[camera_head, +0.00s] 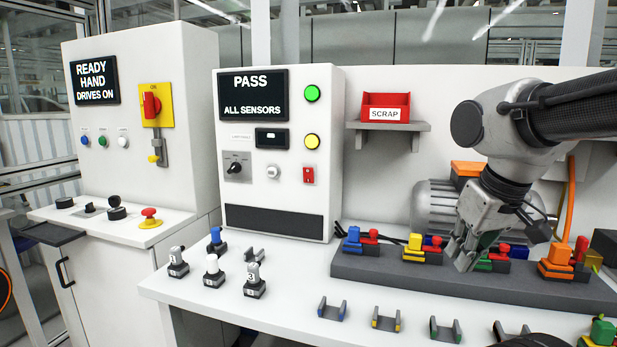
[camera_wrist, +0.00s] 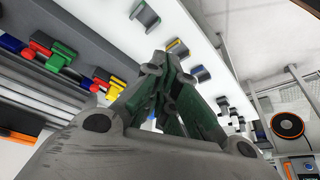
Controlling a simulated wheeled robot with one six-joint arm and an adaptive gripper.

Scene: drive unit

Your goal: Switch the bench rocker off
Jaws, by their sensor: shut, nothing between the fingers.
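The panel screen (camera_head: 253,95) reads "PASS ALL SENSORS". My gripper (camera_head: 462,262) is far to the right of the rocker and lower, pointing down over the dark connector rail. Its fingers are together and empty; they also show in the wrist view (camera_wrist: 167,84). I cannot make out the rocker in the wrist view.
The dark rail (camera_head: 350,268) carries several coloured connectors below my gripper. Several small plugs (camera_head: 213,272) stand on the bench before the panel. A shelf (camera_head: 388,126) with a red scrap bin (camera_head: 386,107) juts out right of the panel. A control cabinet (camera_head: 140,60) stands left.

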